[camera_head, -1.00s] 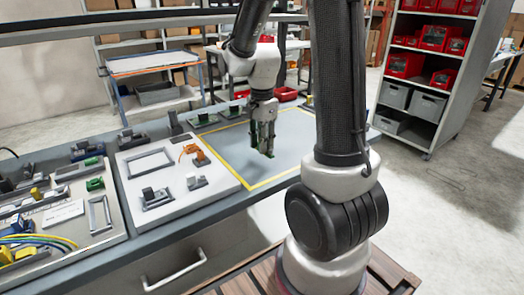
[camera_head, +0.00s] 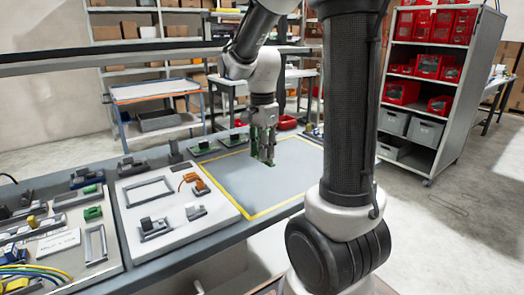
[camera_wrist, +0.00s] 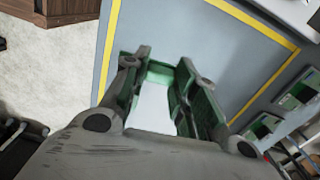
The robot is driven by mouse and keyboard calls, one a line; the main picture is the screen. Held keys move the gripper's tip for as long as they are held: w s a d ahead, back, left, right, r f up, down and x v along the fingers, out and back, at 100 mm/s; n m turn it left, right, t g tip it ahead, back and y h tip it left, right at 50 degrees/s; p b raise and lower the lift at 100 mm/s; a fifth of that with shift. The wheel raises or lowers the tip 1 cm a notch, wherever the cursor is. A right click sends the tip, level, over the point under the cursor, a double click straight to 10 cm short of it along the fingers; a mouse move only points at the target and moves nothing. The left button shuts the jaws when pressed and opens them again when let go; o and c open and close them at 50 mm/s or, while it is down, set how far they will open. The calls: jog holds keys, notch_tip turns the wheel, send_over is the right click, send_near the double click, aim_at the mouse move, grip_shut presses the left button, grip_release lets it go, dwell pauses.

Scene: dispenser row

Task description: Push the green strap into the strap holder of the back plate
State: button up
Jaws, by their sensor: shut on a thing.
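My gripper (camera_head: 265,151) is over the far part of the grey mat and points down. Its jaws are shut on the green strap (camera_wrist: 160,70), which spans between the two fingers in the wrist view. In the head view the strap is small and mostly hidden by the fingers; whether it touches the mat is hard to tell. Low dark plates with green parts, one of them (camera_head: 203,148), lie beyond the mat's left edge. They show again at the right of the wrist view (camera_wrist: 262,128). I cannot tell which is the back plate, and no strap holder is clearly visible.
The grey mat (camera_head: 290,163) has a yellow border and is mostly clear. Left of it, a white board (camera_head: 185,225) holds a grey frame, an orange part and small fixtures. More parts and cables lie further left. A red bin (camera_head: 287,122) stands behind.

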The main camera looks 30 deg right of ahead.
jog(key=shift+r, duration=0.9)
dwell(0.4)
jog(key=shift+r, duration=1.45)
